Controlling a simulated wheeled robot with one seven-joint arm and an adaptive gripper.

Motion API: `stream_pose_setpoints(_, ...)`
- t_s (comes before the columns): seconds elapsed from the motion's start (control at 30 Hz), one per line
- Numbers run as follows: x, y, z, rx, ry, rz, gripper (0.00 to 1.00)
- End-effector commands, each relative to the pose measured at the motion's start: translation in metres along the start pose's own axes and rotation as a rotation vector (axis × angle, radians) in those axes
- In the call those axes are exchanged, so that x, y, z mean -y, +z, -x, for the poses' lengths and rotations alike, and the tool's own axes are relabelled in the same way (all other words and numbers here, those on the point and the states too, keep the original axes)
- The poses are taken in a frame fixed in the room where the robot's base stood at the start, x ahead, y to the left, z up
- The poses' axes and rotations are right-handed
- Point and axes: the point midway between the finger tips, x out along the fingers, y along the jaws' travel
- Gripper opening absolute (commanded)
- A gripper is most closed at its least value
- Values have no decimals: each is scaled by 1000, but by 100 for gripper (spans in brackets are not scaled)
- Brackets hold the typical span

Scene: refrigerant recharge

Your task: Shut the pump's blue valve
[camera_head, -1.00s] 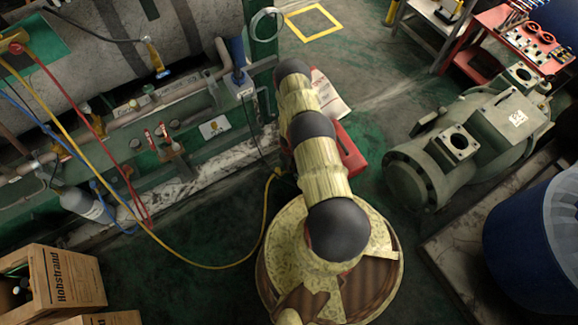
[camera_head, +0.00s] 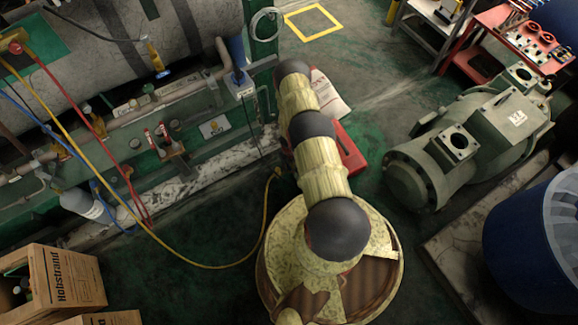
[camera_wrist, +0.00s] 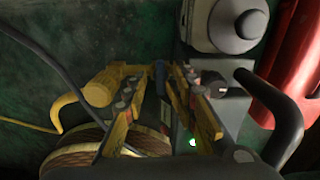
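My gripper (camera_wrist: 160,80) shows in the wrist view, with two yellow fingers apart. A small dark blue piece (camera_wrist: 159,72), which may be the blue valve, shows in the gap between the fingertips. I cannot tell whether either finger touches it. The pump appears as a grey body with a round end (camera_wrist: 230,20) at the upper right, beside and beyond the right finger. A black curved handle (camera_wrist: 288,110) is at the right. In the head view my arm hides the gripper and most of the pump area.
A red object (camera_head: 350,150) lies on the floor beside my arm; red also fills the wrist view's right edge (camera_wrist: 290,50). A yellow hose (camera_head: 262,225) crosses the floor. A green compressor (camera_head: 470,140) stands right, a carton (camera_head: 65,278) lower left. A dark cable (camera_wrist: 60,60) crosses the wrist view.

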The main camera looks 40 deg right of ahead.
Motion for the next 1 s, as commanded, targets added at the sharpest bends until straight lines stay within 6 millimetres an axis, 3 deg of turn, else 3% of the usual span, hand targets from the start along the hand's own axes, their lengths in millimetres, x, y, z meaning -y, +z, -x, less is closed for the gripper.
stream_pose_setpoints(0.57,0,1,2,1,-1,0,30)
stream_pose_setpoints(1.0,1,1,42,1,-1,-1,30)
